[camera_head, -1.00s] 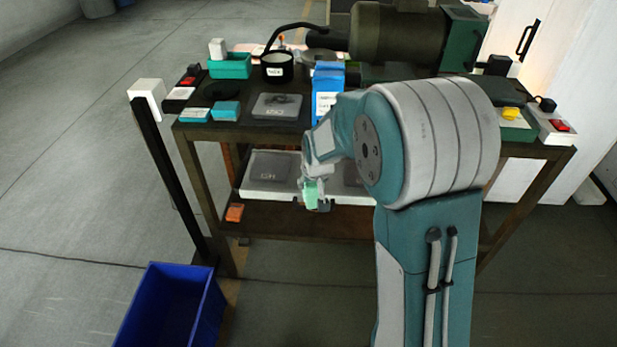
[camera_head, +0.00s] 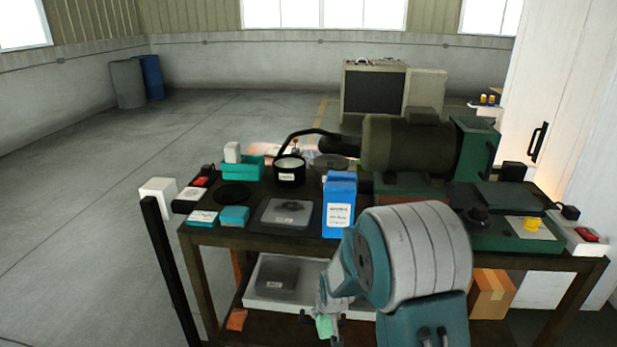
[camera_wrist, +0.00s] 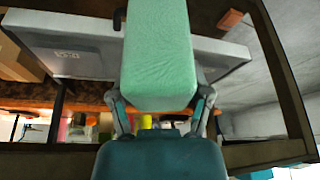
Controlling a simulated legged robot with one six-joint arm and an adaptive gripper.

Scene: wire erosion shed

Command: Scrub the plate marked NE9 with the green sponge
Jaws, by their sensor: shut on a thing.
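My gripper (camera_head: 326,322) is shut on the green sponge (camera_head: 324,327), in front of the lower shelf. In the wrist view, the sponge (camera_wrist: 158,55) is a pale green block filling the upper middle, between the fingers of my gripper (camera_wrist: 160,110). A grey plate (camera_head: 277,275) lies in the white tray on the lower shelf; its mark is too small to read. In the wrist view, a plate (camera_wrist: 75,45) with an unreadable mark shows left of the sponge. Another grey plate (camera_head: 287,214) with a dark patch lies on the bench top. I cannot tell which plate is NE9.
The white tray (camera_head: 254,303) sits under the bench top, partly hidden by my arm. A blue carton (camera_head: 338,205), a black pot (camera_head: 290,172) and a teal bin (camera_head: 243,169) stand above. A green motor machine (camera_head: 415,145) fills the back right. Floor at left is clear.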

